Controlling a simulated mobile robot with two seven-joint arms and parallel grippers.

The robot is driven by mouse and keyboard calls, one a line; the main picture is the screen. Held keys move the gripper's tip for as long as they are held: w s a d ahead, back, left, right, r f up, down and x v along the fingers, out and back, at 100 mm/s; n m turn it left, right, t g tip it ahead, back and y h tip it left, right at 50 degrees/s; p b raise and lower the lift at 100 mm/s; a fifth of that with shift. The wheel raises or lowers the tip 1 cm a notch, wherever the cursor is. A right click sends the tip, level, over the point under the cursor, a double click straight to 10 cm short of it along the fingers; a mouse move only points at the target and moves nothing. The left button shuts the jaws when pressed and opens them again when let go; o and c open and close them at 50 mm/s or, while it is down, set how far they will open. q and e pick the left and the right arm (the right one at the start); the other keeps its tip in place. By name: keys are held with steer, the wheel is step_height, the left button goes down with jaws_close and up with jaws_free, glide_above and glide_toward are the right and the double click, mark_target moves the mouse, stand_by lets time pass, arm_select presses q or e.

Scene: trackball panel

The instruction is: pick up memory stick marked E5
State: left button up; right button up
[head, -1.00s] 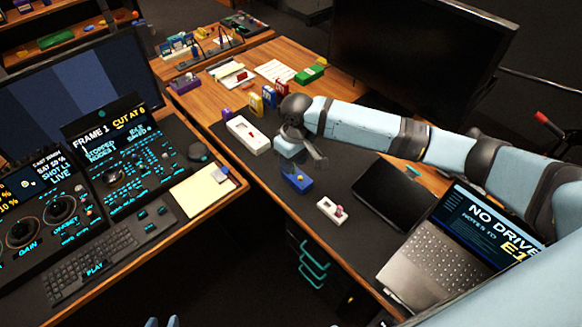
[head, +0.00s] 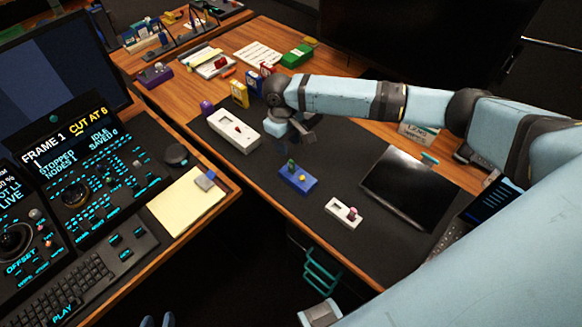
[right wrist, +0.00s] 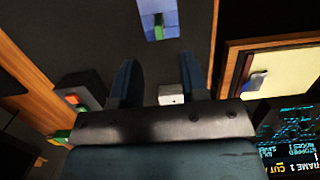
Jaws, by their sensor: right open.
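No E5 marking is legible on any stick. On the dark mat, a blue block (head: 298,180) holds an upright green stick (head: 291,165) and has a yellow spot. A white block (head: 234,130) carries a red piece, and a smaller white block (head: 343,213) carries a pink piece. My right gripper (head: 291,137) hangs between the larger white block and the blue block, apart from the blue one. In the right wrist view its fingers (right wrist: 158,63) are spread with nothing gripped; the green stick (right wrist: 158,28) lies beyond them. My left gripper's fingertips (head: 158,321) are apart at the bottom edge.
A dark tablet (head: 410,187) lies right of the blocks. Yellow and red boxes (head: 240,93) stand behind the larger white block. A control console (head: 85,170) and a yellow notepad (head: 187,200) are on the left desk. A gap separates the desks.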

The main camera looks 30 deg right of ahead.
mark_target(291, 161)
steer(key=f, duration=0.5)
steer(key=s+f, duration=0.1)
steer(key=f, duration=0.2)
steer(key=shift+s+d+f, duration=0.1)
steer(key=shift+d+f, duration=0.05)
steer(key=shift+d, duration=0.15)
jaws_close()
